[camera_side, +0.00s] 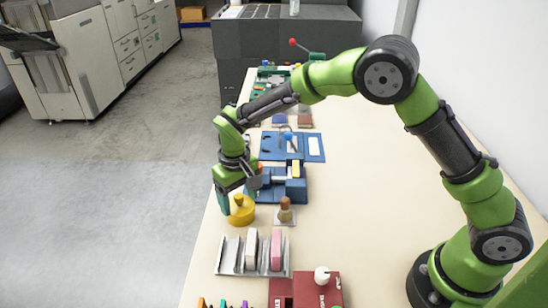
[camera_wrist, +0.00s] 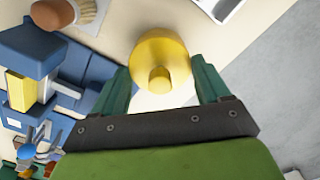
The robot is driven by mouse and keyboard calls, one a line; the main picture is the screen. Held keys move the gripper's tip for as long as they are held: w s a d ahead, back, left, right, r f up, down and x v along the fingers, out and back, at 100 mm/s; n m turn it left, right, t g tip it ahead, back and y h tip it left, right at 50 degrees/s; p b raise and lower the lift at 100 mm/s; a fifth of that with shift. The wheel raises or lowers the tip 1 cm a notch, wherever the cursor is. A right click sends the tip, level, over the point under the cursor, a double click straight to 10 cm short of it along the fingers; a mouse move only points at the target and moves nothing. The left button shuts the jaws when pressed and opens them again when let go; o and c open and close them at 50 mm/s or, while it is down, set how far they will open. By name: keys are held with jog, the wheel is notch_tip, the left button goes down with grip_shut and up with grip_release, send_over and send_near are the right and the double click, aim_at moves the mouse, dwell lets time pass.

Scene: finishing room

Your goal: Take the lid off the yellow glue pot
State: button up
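The yellow glue pot (camera_side: 243,214) stands near the table's left edge in the side view, with its knobbed lid (camera_side: 239,200) on top. In the wrist view the pot (camera_wrist: 160,50) shows from above, its round knob (camera_wrist: 160,78) toward my gripper. My gripper (camera_side: 238,196) points down at the pot. Its two green fingers (camera_wrist: 164,76) are spread wide, one on each side of the lid and knob. There is a gap on both sides and nothing is held. I cannot tell exactly how high the fingertips are against the knob.
A wooden-handled brush (camera_side: 285,209) stands just right of the pot. A blue fixture (camera_side: 280,184) with a yellow block is behind. A metal rack (camera_side: 240,268) with several blocks and a maroon box (camera_side: 305,292) are nearer the camera. The floor lies beyond the left edge.

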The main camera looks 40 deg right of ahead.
jog(key=shift+c, duration=1.2)
jog(key=shift+r, duration=0.2)
jog(key=shift+r, duration=0.3)
jog(key=r, duration=0.2)
jog(key=shift+s+d+r, duration=0.15)
jog(key=shift+s+r, duration=0.15)
jog(key=shift+r, duration=0.1)
jog(key=s+d+r, duration=0.1)
jog(key=s+d, duration=0.4)
jog(key=s, duration=0.9)
send_over(323, 219)
jog(key=shift+r+m, duration=0.2)
jog(key=shift+m, duration=0.2)
jog(key=shift+n, duration=0.4)
notch_tip(323, 219, down, 4)
jog(key=shift+f, duration=2.05)
